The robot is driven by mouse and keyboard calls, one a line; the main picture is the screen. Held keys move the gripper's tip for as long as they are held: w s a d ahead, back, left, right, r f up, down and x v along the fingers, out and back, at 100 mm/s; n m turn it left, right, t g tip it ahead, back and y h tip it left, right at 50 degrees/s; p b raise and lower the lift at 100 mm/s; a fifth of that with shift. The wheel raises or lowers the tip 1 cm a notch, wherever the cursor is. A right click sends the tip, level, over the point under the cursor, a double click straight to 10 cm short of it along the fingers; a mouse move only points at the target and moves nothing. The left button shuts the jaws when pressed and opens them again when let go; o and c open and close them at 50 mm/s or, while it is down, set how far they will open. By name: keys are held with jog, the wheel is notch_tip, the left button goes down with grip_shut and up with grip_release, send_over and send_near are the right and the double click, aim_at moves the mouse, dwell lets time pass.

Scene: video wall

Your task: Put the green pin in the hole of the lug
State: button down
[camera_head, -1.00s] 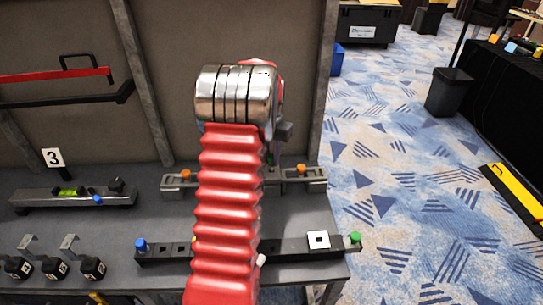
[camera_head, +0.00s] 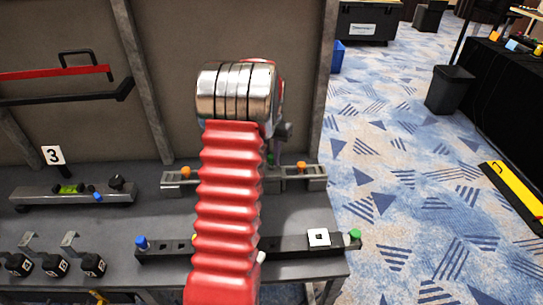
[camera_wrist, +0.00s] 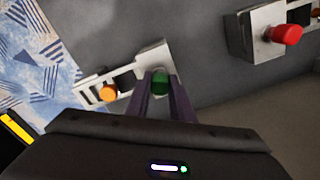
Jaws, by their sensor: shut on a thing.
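In the wrist view the green pin (camera_wrist: 160,83) is between the fingertips of my gripper (camera_wrist: 160,88), which is shut on it. The pin lies right over or against a grey metal lug (camera_wrist: 152,57) at the end of a slotted bracket. The lug's hole is hidden, so I cannot tell whether the pin is in it or above it. In the head view a bit of the green pin (camera_head: 270,160) shows beside my red arm, which hides most of the gripper and the lug.
An orange knob (camera_wrist: 108,92) sits on the same bracket, close to my fingers. A block with a red knob (camera_wrist: 288,34) stands farther right in the wrist view. In the head view a front rail carries a blue knob (camera_head: 141,243) and another green knob (camera_head: 355,235).

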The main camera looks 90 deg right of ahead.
jog(key=shift+f, duration=0.6)
jog(key=c, duration=1.5)
grip_release()
jog(key=shift+o, duration=0.3)
jog(key=o, duration=0.5)
jog(key=shift+c, duration=0.2)
jog(key=shift+r, duration=0.15)
jog(key=shift+r, duration=3.4)
